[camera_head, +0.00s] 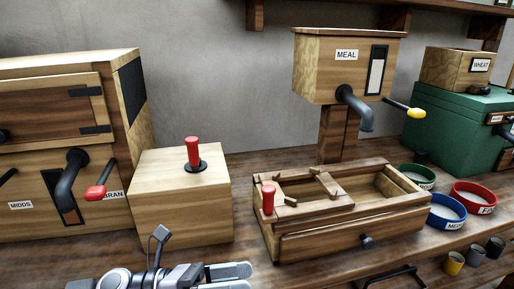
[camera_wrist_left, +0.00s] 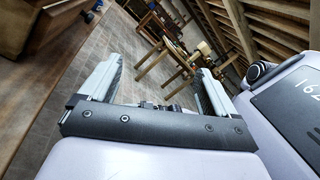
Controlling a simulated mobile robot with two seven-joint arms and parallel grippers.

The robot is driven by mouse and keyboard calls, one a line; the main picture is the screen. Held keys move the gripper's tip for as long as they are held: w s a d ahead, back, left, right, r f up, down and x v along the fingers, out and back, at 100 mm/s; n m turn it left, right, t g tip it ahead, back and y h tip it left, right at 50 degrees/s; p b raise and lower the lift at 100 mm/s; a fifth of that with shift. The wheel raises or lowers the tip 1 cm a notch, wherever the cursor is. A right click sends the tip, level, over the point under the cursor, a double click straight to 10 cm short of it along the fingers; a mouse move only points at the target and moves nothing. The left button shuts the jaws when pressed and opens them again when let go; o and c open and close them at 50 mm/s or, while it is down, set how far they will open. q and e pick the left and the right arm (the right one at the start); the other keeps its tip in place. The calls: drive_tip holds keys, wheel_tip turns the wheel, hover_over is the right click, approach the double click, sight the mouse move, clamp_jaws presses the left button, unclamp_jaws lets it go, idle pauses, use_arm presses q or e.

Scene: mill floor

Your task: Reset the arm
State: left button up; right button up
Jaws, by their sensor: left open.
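My left gripper (camera_head: 240,276) is at the bottom of the head view, in front of the bench edge below the pale wooden block. It also shows in the left wrist view (camera_wrist_left: 155,80), with its two fingers wide apart and nothing between them. The wrist view looks out over the floor, past the bench at upper left. My right gripper is in neither view.
The bench holds a cabinet (camera_head: 50,140), a block (camera_head: 180,215) with a red-handled lever (camera_head: 193,152), a wooden drawer box (camera_head: 345,220), a MEAL hopper (camera_head: 345,70), a green machine (camera_head: 455,125), and coloured bowls including a red one (camera_head: 474,194). Small cups (camera_head: 475,255) stand at front right.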

use_arm(q)
drive_tip(key=w+a+f+n+t+y+p, duration=0.1)
drive_tip(key=a+f+n+t+y, duration=0.35)
drive_tip(key=n+t, duration=0.65)
drive_tip(key=w+a+f+n+t+y+p, duration=0.1)
drive_tip(key=w+a+f+n+t+y, duration=0.25)
drive_tip(key=n, duration=1.35)
drive_tip(key=s+a+f+n+g+y, duration=0.2)
drive_tip(key=s+a+f+n+y, duration=0.2)
drive_tip(key=s+f+n, duration=0.3)
drive_tip(key=s+a+f+n+g+y, duration=0.3)
drive_tip(key=s+a+f+n+y, duration=0.1)
drive_tip(key=s+f+n, duration=0.4)
drive_tip(key=shift+a+f+y, duration=0.25)
drive_tip(key=shift+f+y, duration=0.25)
drive_tip(key=shift+g, duration=0.25)
